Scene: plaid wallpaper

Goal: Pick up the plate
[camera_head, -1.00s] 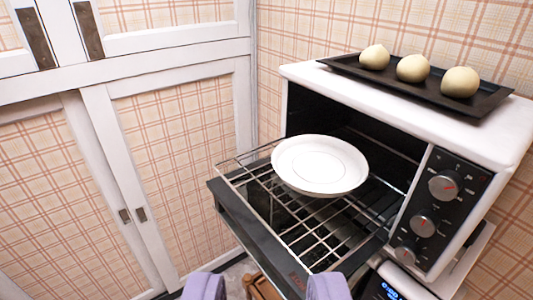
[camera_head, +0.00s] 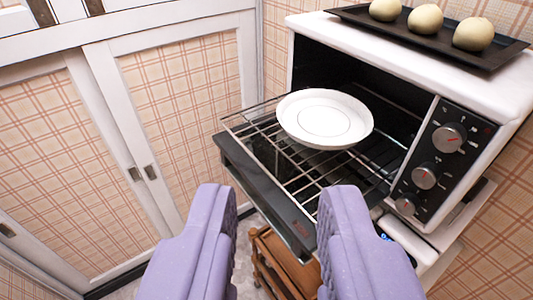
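A round white plate (camera_head: 325,118) lies on the wire rack (camera_head: 290,165) of the open oven (camera_head: 395,75). The rack is pulled part way out over the lowered door. My gripper (camera_head: 278,190) has two purple fingers at the bottom of the view. The fingers are wide apart with nothing between them. They are nearer the camera than the plate and below it in the picture, not touching it.
A black tray (camera_head: 405,38) with three pale buns (camera_head: 424,19) sits on top of the oven. The dark oven door (camera_head: 262,195) juts out below the rack. A wooden cart (camera_head: 275,262) stands under it. White cabinets with plaid panels (camera_head: 185,95) line the left.

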